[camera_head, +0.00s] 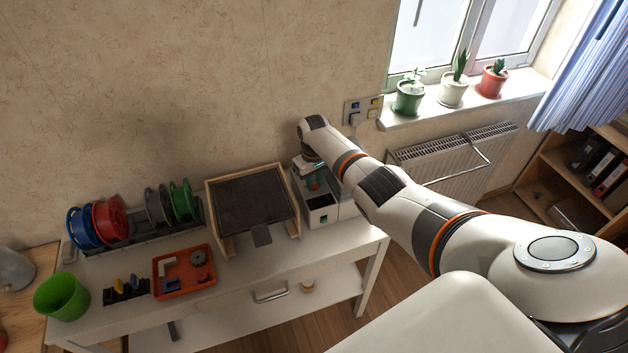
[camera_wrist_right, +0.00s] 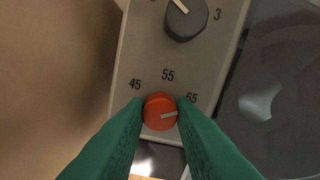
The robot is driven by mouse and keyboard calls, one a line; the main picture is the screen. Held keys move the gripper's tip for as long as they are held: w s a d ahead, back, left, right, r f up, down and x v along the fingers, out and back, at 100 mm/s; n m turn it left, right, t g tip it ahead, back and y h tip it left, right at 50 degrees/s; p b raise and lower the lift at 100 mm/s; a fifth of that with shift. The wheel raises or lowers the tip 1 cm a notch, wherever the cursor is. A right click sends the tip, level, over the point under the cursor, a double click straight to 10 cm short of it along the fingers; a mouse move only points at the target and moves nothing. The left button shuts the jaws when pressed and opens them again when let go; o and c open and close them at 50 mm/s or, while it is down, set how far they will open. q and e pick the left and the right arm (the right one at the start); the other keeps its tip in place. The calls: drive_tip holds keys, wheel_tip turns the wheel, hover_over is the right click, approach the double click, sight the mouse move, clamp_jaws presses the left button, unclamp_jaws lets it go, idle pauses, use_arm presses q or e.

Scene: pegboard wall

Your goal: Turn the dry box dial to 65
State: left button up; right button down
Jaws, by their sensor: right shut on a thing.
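The dry box dial (camera_wrist_right: 160,111) is a round orange-red knob with a white pointer line, on a light grey panel (camera_wrist_right: 145,65) marked 45, 55 and 65. The pointer aims right, close to the 65 mark and slightly below its direction. My right gripper (camera_wrist_right: 161,113) is shut on the knob, with one green finger on each side. In the head view my right gripper (camera_head: 316,170) is small, over a white box (camera_head: 321,212) at the table's right end, and partly hidden by my arm. My left gripper is not in view.
A dark knob (camera_wrist_right: 185,18) sits above the dial. Left of the white box stand a dark-bedded wooden frame (camera_head: 230,248), an orange tray (camera_head: 185,291), several filament spools (camera_head: 108,218) and a green cup (camera_head: 62,297). A radiator (camera_head: 440,165) is on the right.

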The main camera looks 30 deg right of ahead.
sight(314, 184)
drive_tip(key=shift+r, duration=0.1)
drive_tip(key=c, duration=1.2)
unclamp_jaws()
drive_tip(key=shift+r, duration=0.1)
drive_tip(key=shift+r, duration=0.3)
wheel_tip(314, 184, up, 11)
drive_tip(key=shift+b, duration=0.35)
